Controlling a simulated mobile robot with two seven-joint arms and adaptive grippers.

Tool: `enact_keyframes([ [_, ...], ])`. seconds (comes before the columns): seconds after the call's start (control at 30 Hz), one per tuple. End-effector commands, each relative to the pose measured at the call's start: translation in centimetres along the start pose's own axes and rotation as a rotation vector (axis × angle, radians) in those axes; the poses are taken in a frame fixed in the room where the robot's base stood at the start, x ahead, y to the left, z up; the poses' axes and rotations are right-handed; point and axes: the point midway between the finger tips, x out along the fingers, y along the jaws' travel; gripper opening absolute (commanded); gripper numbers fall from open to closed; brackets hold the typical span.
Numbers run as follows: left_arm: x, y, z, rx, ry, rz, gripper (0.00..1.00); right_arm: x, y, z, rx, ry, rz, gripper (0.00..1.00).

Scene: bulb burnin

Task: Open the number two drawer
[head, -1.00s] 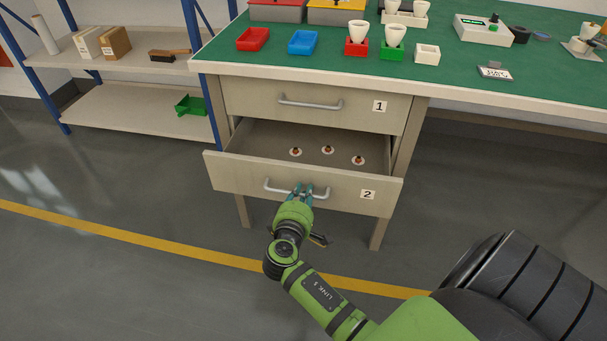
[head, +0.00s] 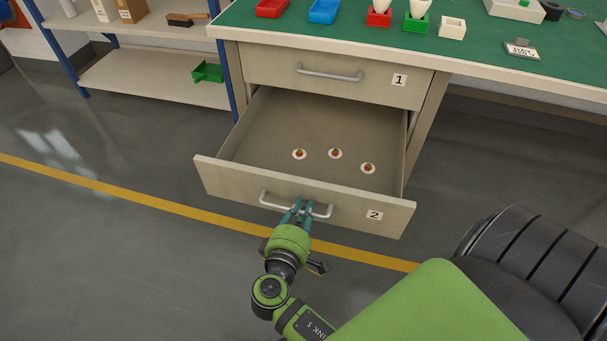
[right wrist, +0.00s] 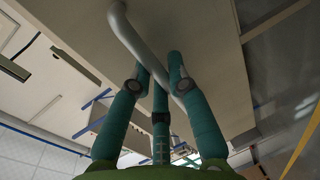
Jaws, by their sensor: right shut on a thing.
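The number two drawer (head: 230,177) is pulled far out of the bench, below the shut number one drawer (head: 380,77). Its front carries a "2" label and a grey bar handle (head: 268,201). Three small round white pieces with brown-orange centres (head: 335,153) lie inside it. My right gripper (head: 299,208) is shut on the handle near its middle. The right wrist view shows my gripper's teal fingers (right wrist: 160,85) around the handle bar (right wrist: 127,35). My left gripper is not in view.
The green bench top (head: 380,30) above holds red, blue, green and white containers. A shelf unit (head: 150,75) with a green bin (head: 207,72) stands at the left. The floor in front of the drawer is clear, crossed by a yellow line (head: 130,195).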

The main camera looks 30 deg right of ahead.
Motion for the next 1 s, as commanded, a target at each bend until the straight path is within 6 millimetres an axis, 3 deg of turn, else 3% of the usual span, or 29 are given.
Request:
enact_keyframes([
  [0.2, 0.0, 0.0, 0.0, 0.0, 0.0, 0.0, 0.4, 0.0, 0.0, 0.0, 0.001, 0.0, 0.0, 0.0],
  [0.23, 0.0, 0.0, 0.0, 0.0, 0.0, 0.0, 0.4, 0.0, 0.0, 0.0, 0.0, 0.0, 0.0, 0.22],
  [0.3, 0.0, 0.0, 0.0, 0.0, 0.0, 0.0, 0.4, 0.0, 0.0, 0.0, 0.0, 0.0, 0.0, 0.44],
  [0.67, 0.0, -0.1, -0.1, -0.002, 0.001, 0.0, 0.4, -0.2, 0.0, 0.0, 0.0, 0.0, -0.001, 0.44],
  [1.0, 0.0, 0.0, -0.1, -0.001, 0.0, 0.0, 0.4, -4.8, -0.1, 0.0, 0.001, 0.0, -0.006, 0.44],
])
